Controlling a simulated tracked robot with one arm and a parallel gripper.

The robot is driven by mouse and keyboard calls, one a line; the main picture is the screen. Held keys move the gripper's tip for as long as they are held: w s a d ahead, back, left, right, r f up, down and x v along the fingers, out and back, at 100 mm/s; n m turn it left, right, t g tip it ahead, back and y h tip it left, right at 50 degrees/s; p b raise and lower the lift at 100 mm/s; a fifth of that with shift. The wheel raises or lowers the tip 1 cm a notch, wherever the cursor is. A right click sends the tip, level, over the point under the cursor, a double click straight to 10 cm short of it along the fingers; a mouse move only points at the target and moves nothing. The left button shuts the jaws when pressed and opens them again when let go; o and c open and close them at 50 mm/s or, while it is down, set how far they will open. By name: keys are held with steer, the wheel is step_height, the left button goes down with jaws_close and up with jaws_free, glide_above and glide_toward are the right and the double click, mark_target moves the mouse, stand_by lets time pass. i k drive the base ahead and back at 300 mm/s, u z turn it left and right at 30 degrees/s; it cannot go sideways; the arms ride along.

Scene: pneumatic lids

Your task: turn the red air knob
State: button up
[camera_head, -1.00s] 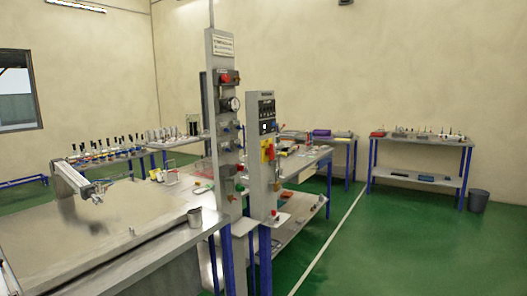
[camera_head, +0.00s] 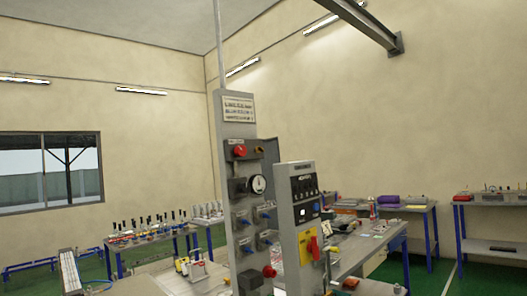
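A tall grey panel column (camera_head: 232,185) stands left of the middle in the head camera view. A round red knob (camera_head: 239,151) sits near its top, below a white label plate (camera_head: 239,109). A round gauge (camera_head: 258,184) is below the knob, with several blue knobs (camera_head: 241,218) lower down. A second red part (camera_head: 269,271) sits near the column's lower edge in view. The frames do not show which red part is the air knob. My gripper is not in view.
A grey control box (camera_head: 300,215) with a red-and-yellow switch (camera_head: 314,247) stands right of the column. A workbench (camera_head: 355,255) lies behind it, with a table of small tools (camera_head: 150,232) at the left. Green floor (camera_head: 445,272) shows at the lower right.

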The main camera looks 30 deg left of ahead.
mark_target(239, 150)
steer(key=u, duration=0.25)
steer(key=i, duration=2)
steer(key=u, duration=0.35)
